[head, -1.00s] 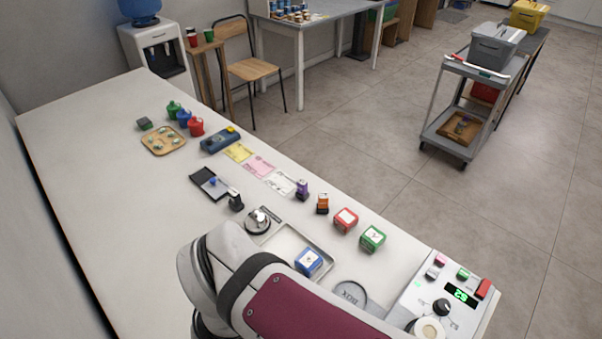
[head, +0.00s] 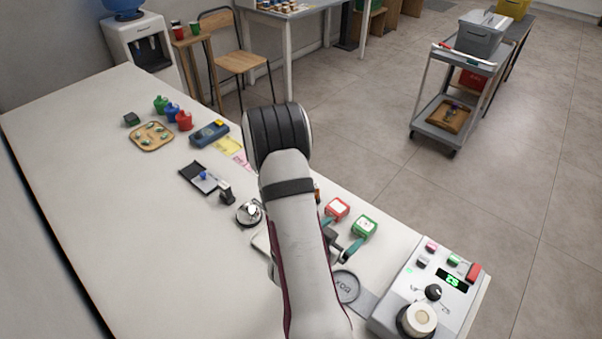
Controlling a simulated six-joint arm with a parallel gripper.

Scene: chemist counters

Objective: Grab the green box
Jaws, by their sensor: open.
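The green box (head: 364,227), a small cube with a white top label, stands on the white counter near its right edge. My gripper (head: 343,234) is open, with its two teal-tipped fingers spread just left of the green box. One finger points toward the gap between the red and green boxes, and the other is at the near side of the green box. Whether a finger touches it I cannot tell. My arm covers the tray and the blue box.
A red box (head: 337,208) stands close beside the green box, at its upper left. A round dish marked BOX (head: 345,286) and a control device with a green display (head: 432,292) lie nearer.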

